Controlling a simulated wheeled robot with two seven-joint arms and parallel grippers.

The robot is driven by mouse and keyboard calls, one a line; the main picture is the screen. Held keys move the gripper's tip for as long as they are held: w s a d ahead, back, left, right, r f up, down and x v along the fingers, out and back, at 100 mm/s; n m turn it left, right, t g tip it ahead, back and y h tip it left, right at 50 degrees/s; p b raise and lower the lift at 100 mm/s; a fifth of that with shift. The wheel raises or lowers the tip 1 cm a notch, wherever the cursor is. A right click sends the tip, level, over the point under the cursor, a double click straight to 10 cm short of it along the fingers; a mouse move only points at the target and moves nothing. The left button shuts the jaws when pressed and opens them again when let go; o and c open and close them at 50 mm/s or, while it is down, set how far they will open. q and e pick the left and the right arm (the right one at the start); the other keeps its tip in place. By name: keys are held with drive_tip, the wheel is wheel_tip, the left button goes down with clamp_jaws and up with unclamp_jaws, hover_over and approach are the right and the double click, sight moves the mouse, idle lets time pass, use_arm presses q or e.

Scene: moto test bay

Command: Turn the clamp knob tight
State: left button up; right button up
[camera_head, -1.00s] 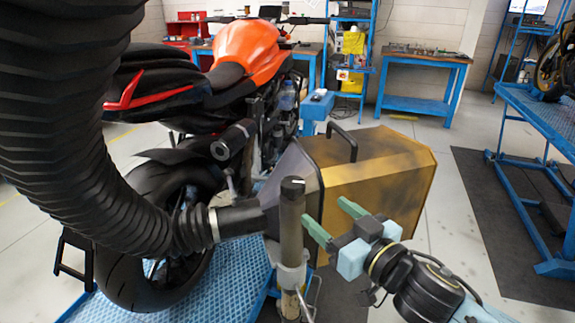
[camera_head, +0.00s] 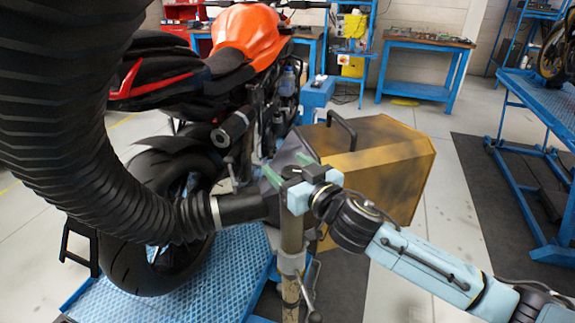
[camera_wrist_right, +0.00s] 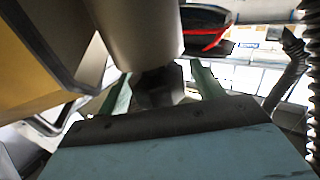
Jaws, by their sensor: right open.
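An upright metal post (camera_head: 291,238) stands in front of the yellow and dark box. In the right wrist view the post is a thick grey cylinder (camera_wrist_right: 140,30). A dark knob-like part (camera_wrist_right: 160,88) shows at its end, between the green fingers; I take it for the clamp knob. In the head view my gripper hides the post's top. My right gripper (camera_head: 286,167) is open, its fingers on either side of the post's top; contact cannot be told. A collar (camera_head: 291,262) with a small lever (camera_head: 307,296) sits lower on the post. My left gripper is not in view.
A yellow box (camera_head: 390,165) with a black handle stands just behind the post. A black ribbed hose (camera_head: 120,190) fills the left and ends in a nozzle beside the post. The orange motorcycle (camera_head: 245,40) stands behind on a blue platform (camera_head: 200,275).

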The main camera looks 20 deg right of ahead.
drive_tip(key=shift+w+a, duration=0.15)
drive_tip(key=shift+w, duration=0.1)
drive_tip(key=c, duration=1)
